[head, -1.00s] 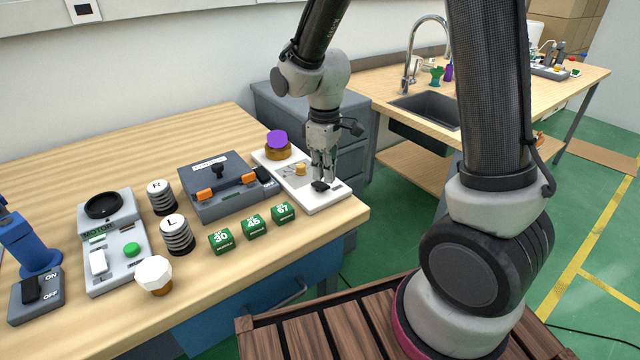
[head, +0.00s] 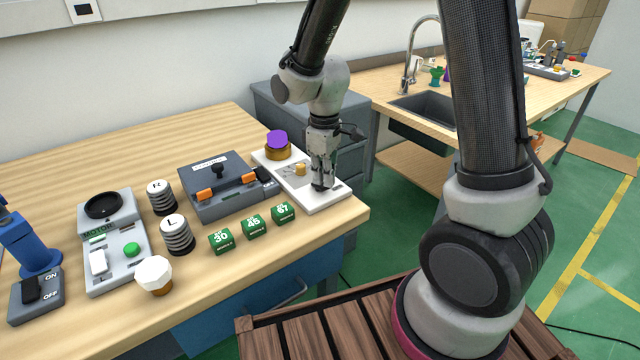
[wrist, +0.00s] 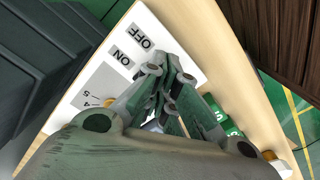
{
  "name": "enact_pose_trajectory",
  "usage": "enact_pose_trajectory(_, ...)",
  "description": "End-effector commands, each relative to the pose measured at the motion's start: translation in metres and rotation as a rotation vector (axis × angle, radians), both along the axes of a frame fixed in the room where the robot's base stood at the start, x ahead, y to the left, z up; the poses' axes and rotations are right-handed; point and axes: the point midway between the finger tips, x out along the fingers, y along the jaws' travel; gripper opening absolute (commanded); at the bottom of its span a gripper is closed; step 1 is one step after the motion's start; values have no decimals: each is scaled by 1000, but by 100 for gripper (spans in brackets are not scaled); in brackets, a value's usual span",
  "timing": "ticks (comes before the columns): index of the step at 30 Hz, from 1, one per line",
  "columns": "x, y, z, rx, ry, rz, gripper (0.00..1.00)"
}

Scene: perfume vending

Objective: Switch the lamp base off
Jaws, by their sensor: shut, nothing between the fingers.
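The lamp base is a white board (head: 332,200) at the right end of the wooden table, with a purple bulb (head: 277,139) in a brass socket at its far end and a small yellow knob (head: 300,169) in the middle. In the wrist view its white plate (wrist: 147,25) shows the printed words ON and OFF. My gripper (head: 322,186) is shut and empty, pointing down with its fingertips at the near end of the board, over the black switch. The fingers hide most of the switch, so its position and any contact cannot be told.
A grey box with orange clips (head: 225,187) stands left of the board. Several green numbered blocks (head: 254,227) lie in front. Further left are striped weights (head: 177,236), a motor panel (head: 128,262) and another ON/OFF switch (head: 35,290). The table's edge is close on the right.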

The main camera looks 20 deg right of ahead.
Motion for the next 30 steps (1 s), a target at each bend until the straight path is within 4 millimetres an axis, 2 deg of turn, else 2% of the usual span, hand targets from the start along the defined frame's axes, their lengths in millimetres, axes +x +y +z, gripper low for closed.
enact_pose_trajectory(23, 0, 0, -11, 0, 0, 0, 0)
enact_pose_trajectory(30, 0, 0, 2, 1, -2, 0, 0)
